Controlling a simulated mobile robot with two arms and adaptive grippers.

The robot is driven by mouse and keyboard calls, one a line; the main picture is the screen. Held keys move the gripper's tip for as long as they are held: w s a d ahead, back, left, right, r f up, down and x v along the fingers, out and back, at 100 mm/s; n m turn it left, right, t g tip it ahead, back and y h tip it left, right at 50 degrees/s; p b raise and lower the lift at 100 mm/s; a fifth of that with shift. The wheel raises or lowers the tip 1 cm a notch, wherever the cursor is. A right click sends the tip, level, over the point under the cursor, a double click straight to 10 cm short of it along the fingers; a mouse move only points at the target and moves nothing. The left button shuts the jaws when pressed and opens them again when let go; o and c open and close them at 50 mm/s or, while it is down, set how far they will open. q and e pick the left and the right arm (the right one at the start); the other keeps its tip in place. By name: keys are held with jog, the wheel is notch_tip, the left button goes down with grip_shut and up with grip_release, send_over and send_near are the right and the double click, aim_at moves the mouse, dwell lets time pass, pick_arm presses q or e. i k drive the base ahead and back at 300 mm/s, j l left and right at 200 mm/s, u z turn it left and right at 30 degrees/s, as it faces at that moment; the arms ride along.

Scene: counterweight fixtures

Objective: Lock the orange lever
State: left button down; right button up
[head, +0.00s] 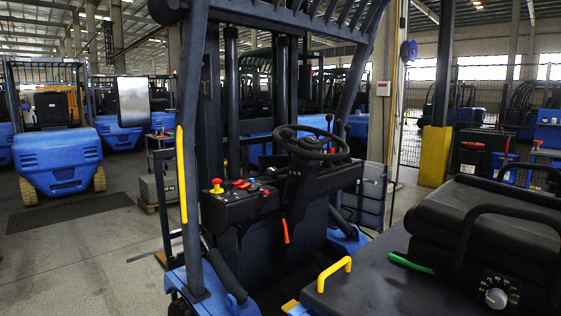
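The orange lever (286,231) hangs down below the dashboard of a blue and black forklift, under the steering column. Only its short orange end stands out against the dark panel; its pivot is hard to make out. It points downward and tilts slightly. The dashboard (262,197) above it carries a red knob on a yellow base (217,186) and small red levers (241,183). The steering wheel (310,143) sits above and to the right of the orange lever. Neither of my grippers shows in the head view.
A yellow handle (335,273) stands on the dark cover at the lower right. A green handle (411,264) and the black seat (490,215) are farther right. A dark front pillar (190,170) with a yellow grab bar (181,173) rises left. Open floor (85,250) lies left.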

aim_at(282, 215)
jog(key=i+j, duration=0.25)
jog(key=j, duration=0.15)
jog(key=i+j, duration=0.25)
jog(key=j, duration=0.2)
jog(key=i+j, duration=0.25)
jog(key=j, duration=0.15)
jog(key=i+j, duration=0.55)
jog(key=j, duration=0.3)
jog(key=i+j, duration=0.25)
jog(key=j, duration=0.15)
